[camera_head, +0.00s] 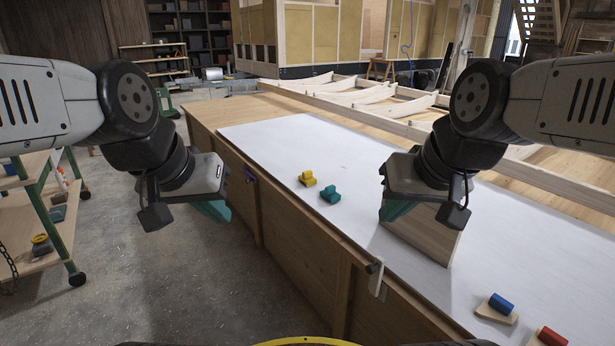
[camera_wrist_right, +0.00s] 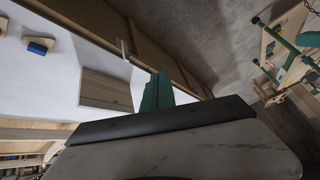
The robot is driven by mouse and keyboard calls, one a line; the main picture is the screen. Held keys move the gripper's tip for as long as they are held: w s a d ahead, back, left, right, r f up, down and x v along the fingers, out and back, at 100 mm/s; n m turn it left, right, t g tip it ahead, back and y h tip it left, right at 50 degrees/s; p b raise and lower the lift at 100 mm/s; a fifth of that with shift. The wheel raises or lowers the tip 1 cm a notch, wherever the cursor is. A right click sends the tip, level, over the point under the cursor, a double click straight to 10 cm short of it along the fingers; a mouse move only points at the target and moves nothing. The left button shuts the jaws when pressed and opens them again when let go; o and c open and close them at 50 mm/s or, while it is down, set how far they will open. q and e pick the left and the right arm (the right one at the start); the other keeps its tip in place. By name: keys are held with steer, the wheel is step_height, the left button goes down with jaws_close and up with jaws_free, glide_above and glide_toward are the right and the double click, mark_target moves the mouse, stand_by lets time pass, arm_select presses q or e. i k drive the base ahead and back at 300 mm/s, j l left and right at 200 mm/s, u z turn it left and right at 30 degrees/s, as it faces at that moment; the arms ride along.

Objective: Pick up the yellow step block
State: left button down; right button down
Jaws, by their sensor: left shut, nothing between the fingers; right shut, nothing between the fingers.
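The yellow step block (camera_head: 307,178) sits on the white top of the long workbench (camera_head: 290,135), near its front edge. A teal step block (camera_head: 331,194) stands just to its right and nearer. My left gripper (camera_head: 213,210) is shut and empty, in front of the bench edge and to the left of the yellow block. My right gripper (camera_head: 396,211) is shut and empty above the bench, to the right of both blocks. Its teal fingers also show in the right wrist view (camera_wrist_right: 157,92). The yellow block is not visible in the right wrist view.
A wooden box or board (camera_head: 425,237) stands on the bench behind my right gripper. A blue-topped block (camera_head: 498,307) and a red-topped block (camera_head: 551,337) lie at the near right. A clamp (camera_head: 376,278) sits on the front edge. A green-framed shelf cart (camera_head: 62,200) stands at left.

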mark_target(306, 178)
steer(key=i+j, duration=0.2)
steer(key=i, duration=0.25)
steer(key=i+j, duration=0.2)
steer(key=i, duration=0.25)
steer(key=i+j+z, duration=0.1)
steer(key=i, duration=0.35)
steer(key=i+j, duration=0.6)
steer(key=i, duration=0.3)
